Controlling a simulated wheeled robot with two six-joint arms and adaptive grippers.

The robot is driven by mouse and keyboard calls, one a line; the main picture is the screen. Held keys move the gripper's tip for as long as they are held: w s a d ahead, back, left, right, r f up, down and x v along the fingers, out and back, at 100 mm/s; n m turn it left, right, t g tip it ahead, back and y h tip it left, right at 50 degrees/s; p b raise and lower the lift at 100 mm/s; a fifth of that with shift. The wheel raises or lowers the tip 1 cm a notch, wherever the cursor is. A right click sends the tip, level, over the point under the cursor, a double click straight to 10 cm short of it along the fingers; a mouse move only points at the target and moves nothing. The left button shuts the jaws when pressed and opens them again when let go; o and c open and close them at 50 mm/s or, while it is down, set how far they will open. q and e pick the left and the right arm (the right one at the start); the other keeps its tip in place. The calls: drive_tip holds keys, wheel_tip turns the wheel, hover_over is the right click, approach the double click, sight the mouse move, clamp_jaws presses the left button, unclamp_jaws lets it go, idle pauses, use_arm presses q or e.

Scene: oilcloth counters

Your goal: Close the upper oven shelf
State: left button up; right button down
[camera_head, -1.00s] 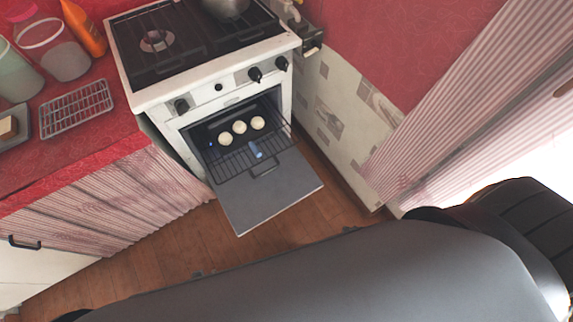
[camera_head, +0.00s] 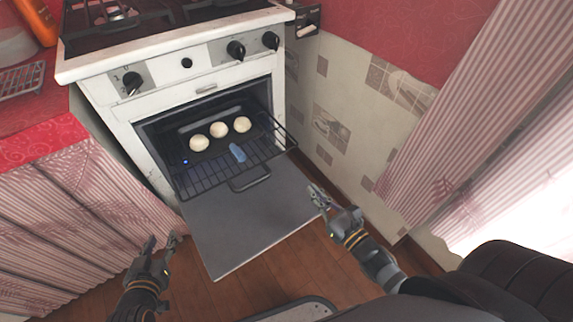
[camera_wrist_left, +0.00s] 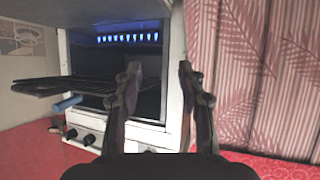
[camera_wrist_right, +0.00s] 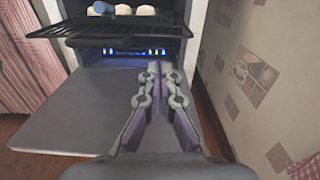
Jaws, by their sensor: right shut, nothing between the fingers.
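The upper oven shelf, a dark wire rack (camera_head: 205,180) with a front handle (camera_head: 250,182), sticks out of the oven over the lowered door (camera_head: 240,225). Three pale round buns (camera_head: 219,130) and a small blue object (camera_head: 237,152) are on it. The rack also shows in the right wrist view (camera_wrist_right: 125,42) and the left wrist view (camera_wrist_left: 60,86). My left gripper (camera_head: 161,242) is open and empty, left of the door. My right gripper (camera_head: 318,194) is shut and empty by the door's right edge, apart from the rack; its fingers meet in the right wrist view (camera_wrist_right: 158,70).
The white stove (camera_head: 175,62) has black knobs and a hob on top. A pink curtain (camera_head: 85,190) hangs at the left, and a tiled wall (camera_head: 340,120) stands close at the right. Wooden floor (camera_head: 225,295) is free in front of the door.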

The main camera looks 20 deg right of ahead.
drive_tip(key=w, duration=0.2)
drive_tip(key=p, duration=0.5)
approach(281, 154)
drive_tip(key=x, duration=0.6)
use_arm(q)
drive_tip(key=s+f+g, duration=0.8)
drive_tip(key=s+g, duration=0.1)
drive_tip(key=s, duration=0.4)
drive_tip(key=shift+f, duration=0.15)
use_arm(e)
drive_tip(key=shift+w, duration=0.45)
use_arm(q)
drive_tip(key=shift+d, duration=0.1)
